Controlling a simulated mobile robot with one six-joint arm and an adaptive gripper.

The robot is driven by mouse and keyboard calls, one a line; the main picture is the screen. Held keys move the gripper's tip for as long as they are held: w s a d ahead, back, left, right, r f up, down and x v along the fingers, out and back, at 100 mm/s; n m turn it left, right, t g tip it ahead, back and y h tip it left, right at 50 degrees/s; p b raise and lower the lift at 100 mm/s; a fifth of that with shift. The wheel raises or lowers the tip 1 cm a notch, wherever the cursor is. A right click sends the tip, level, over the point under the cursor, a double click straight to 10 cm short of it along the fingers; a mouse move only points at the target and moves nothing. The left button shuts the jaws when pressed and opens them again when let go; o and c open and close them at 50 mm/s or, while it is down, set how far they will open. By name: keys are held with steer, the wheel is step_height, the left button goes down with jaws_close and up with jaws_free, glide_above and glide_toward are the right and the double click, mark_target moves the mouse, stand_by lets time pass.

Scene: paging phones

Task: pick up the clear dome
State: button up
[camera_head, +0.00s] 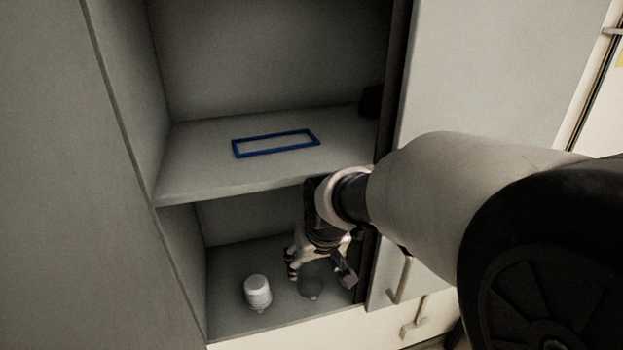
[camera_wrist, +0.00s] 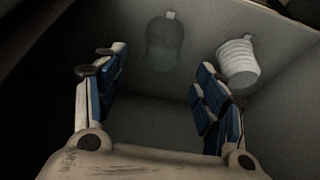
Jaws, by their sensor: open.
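The clear dome (camera_head: 310,287) is a dark, see-through rounded thing with a small knob, on the floor of the lower cabinet compartment. In the wrist view the dome (camera_wrist: 164,44) shows at top centre, beyond the fingertips. My gripper (camera_head: 320,276) is inside the lower compartment, above the dome, and partly covers it in the head view. In the wrist view my gripper (camera_wrist: 158,70) has its two blue-padded fingers spread wide with nothing between them. I cannot tell the exact gap between the fingertips and the dome.
A white ribbed bulb-like object (camera_head: 257,292) stands left of the dome; in the wrist view it is close beyond the right finger. A shelf (camera_head: 190,165) above holds a blue rectangular frame (camera_head: 275,143). The cabinet's side wall and open door are close by my arm.

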mark_target(311, 272)
steer(key=x, duration=0.7)
steer(key=shift+s+f+b, duration=0.2)
steer(key=shift+b, duration=0.1)
steer(key=shift+c, duration=0.2)
steer(key=c, duration=1.1)
